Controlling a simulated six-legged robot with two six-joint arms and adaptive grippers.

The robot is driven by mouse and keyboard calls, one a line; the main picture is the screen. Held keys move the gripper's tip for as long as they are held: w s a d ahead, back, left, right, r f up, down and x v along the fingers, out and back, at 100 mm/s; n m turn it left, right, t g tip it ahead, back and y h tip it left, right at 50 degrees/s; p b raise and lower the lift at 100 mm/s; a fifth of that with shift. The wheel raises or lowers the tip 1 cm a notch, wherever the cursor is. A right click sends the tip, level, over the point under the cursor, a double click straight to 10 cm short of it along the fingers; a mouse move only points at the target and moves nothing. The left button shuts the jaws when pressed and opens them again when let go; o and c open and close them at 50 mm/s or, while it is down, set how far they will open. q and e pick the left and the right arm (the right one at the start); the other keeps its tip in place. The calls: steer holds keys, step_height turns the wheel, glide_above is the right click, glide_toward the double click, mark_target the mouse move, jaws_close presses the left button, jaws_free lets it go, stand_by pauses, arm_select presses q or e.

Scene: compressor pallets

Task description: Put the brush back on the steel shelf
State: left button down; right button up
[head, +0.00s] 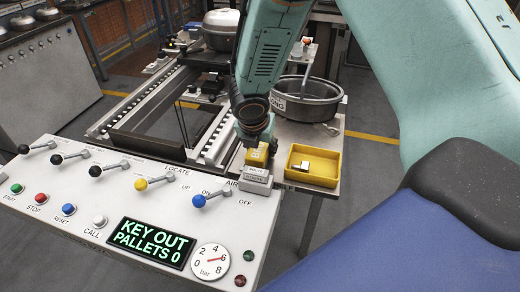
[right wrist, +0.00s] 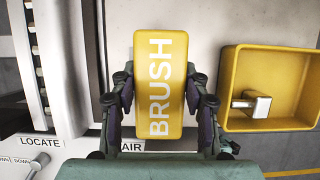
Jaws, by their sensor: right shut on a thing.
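The brush (right wrist: 160,85) is a yellow block with white lettering, seen from above in the right wrist view. My right gripper (right wrist: 161,98) is shut on it, with one finger on each long side. In the head view the brush (head: 258,156) shows below the right gripper (head: 254,141), close to the right end of the control panel. A pale labelled block (head: 257,181) lies just below it in the picture; I cannot tell whether they touch. A steel surface (head: 286,134) lies beyond and to the right. My left gripper is not in view.
A yellow tray (head: 333,155) holding a small metal part (head: 302,165) stands to the right. A large grey pan (head: 312,104) is behind it. The control panel (head: 100,222) carries levers, buttons, a gauge (head: 210,262) and a lit display (head: 151,243). A pallet frame (head: 140,150) lies behind the panel.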

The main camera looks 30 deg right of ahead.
steer(key=shift+w+d, duration=0.1)
steer(key=shift+w, duration=0.05)
steer(key=shift+f, duration=0.15)
steer(key=o, duration=0.9)
steer(key=shift+o, duration=1.1)
steer(key=p+v, duration=0.5)
steer(key=v, duration=0.6)
steer(key=shift+a+r+p, duration=0.2)
steer(key=shift+r+p, duration=0.2)
steer(key=shift+r, duration=0.2)
